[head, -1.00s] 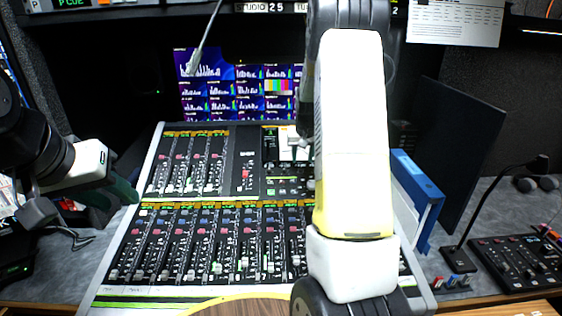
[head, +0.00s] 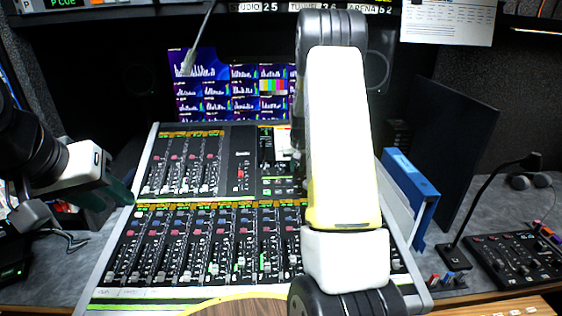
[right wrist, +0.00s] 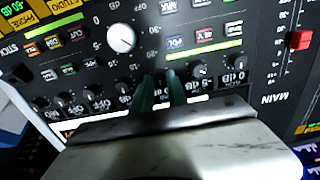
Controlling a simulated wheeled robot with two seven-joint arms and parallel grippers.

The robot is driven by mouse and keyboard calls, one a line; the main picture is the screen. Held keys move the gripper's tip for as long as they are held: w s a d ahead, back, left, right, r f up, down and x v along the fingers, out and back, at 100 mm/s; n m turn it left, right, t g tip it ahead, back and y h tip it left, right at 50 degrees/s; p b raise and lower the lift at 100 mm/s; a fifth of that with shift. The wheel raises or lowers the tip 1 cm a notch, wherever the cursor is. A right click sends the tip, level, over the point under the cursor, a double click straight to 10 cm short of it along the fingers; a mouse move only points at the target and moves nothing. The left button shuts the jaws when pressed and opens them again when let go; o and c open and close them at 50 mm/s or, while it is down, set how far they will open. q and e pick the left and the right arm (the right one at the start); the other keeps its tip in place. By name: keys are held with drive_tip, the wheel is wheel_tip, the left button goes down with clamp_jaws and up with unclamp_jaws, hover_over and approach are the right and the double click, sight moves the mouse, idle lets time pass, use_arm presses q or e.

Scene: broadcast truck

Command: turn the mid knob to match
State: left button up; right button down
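The small dark knobs (right wrist: 122,88) stand in a row on the console panel in the right wrist view, where the lettering is upside down. I cannot tell which is the mid knob or its target setting. My right gripper (right wrist: 161,88) has two dark green fingertips at this row, a narrow gap between them. Whether a knob is held between them is too dark to tell. In the head view the right gripper is hidden behind my white and yellow arm. My left gripper (head: 116,192) has green fingers near the console's left edge, away from the knobs; its opening is unclear.
The mixing console (head: 215,203) carries many faders. A larger white knob (right wrist: 121,38) and a red fader cap (right wrist: 301,40) are near the right gripper. A blue binder (head: 411,190), a gooseneck microphone (head: 487,205) and a small control box (head: 515,262) stand at right. Screens (head: 230,88) are behind.

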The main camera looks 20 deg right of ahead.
drive_tip(key=shift+m, duration=0.3)
drive_tip(key=shift+s+m, duration=0.1)
drive_tip(key=shift+m, duration=2.5)
drive_tip(key=shift+f, duration=0.1)
drive_tip(key=c, duration=1.3)
unclamp_jaws()
drive_tip(key=shift+v, duration=3.95)
